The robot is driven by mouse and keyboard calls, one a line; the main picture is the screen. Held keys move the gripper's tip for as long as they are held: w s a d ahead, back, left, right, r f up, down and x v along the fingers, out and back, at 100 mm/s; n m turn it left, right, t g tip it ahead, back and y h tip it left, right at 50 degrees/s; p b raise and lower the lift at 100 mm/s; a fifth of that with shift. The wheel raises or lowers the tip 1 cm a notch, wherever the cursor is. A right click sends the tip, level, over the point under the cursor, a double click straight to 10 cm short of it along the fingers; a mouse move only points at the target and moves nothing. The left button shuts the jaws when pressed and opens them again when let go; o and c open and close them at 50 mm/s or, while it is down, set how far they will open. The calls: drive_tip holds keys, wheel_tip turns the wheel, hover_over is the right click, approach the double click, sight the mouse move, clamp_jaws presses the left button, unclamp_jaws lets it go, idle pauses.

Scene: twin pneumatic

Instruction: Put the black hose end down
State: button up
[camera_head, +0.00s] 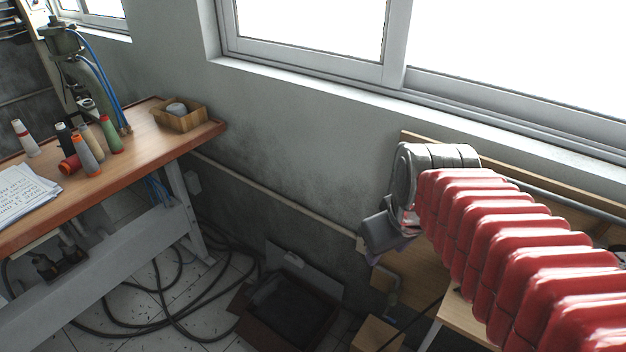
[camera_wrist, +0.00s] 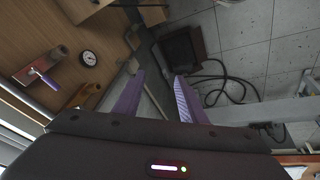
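My gripper (camera_wrist: 159,76) shows in the wrist view as two purple fingers spread apart, with no object visible between them. In the head view my gripper (camera_head: 385,235) hangs past the end of my red-sleeved arm, near the wall, and its fingers are mostly hidden. A black hose (camera_head: 182,318) lies in loose loops on the tiled floor, left of and below the gripper. The hose also shows in the wrist view (camera_wrist: 226,78), to the right of the fingers and apart from them. I cannot make out which part is its end.
A sewing bench (camera_head: 130,172) with thread spools and a wooden box (camera_head: 180,117) stands at left. A dark tray (camera_head: 290,308) sits on the floor by the wall. A wooden table (camera_wrist: 60,30) with a round gauge (camera_wrist: 88,58) lies left in the wrist view.

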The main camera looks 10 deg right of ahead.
drive_tip(key=s+a+m+t+y, duration=0.1)
drive_tip(key=s+a+m, duration=0.1)
drive_tip(key=s+a, duration=0.2)
drive_tip(key=a, duration=0.3)
drive_tip(key=shift+r+t, duration=0.3)
drive_tip(key=shift+r, duration=0.05)
drive_tip(key=shift+a, duration=0.1)
drive_tip(key=shift+c, duration=0.2)
drive_tip(key=shift+c, duration=0.7)
